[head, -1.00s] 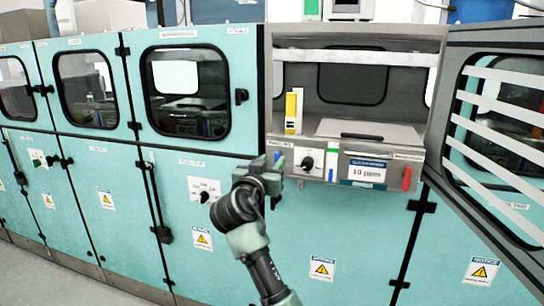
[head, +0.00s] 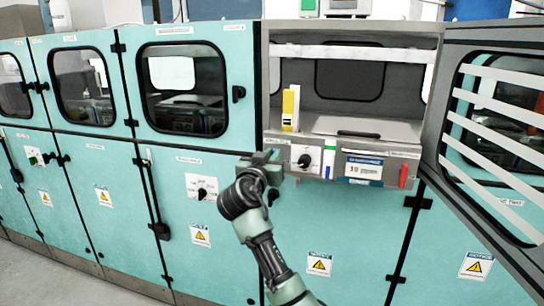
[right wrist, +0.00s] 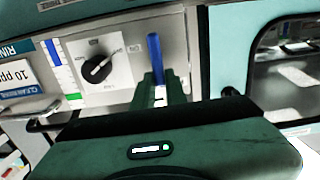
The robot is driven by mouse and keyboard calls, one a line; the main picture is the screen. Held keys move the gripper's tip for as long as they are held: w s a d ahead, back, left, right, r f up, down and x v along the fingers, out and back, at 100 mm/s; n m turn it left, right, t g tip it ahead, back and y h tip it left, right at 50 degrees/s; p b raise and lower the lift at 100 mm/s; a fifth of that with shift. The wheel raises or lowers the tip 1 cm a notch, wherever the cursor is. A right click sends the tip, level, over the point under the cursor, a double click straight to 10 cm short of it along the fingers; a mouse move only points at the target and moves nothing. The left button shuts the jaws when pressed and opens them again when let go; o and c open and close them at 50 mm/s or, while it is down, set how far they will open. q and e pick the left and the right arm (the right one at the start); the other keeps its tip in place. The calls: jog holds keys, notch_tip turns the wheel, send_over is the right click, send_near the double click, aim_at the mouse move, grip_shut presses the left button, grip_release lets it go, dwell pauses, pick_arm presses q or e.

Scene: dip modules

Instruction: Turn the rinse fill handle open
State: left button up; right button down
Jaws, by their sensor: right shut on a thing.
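The rinse fill handle, a slim blue lever (right wrist: 154,52), stands up between my right gripper's fingers (right wrist: 160,90) in the right wrist view. My right gripper is shut on it, at the side of the grey control panel (head: 315,176). The lever's lower part is hidden by the fingers. My left gripper is out of view.
A black rotary knob (head: 304,160) is close to the gripper; the wrist view also shows it (right wrist: 98,68). Further right are a "10 ppm" display (head: 363,170) and a red handle (head: 403,175). The cabinet door (head: 490,130) stands open at the right.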

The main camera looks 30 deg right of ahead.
jog(key=shift+n, duration=0.3)
jog(key=shift+w+a+f+n+p, duration=0.4)
jog(key=shift+n+p, duration=1.05)
jog(key=shift+n, duration=1.45)
jog(key=shift+w+a+f+n+p, duration=0.2)
jog(key=shift+f+n+p, duration=0.25)
jog(key=shift+n+p, duration=1.7)
jog(key=shift+w+a+f+n+p, duration=0.35)
jog(key=shift+n+p, duration=0.35)
jog(key=shift+n, duration=2.95)
jog(key=shift+d+f, duration=0.1)
jog(key=shift+f, duration=0.05)
jog(key=c, duration=1.4)
grip_release()
jog(key=shift+c, duration=0.2)
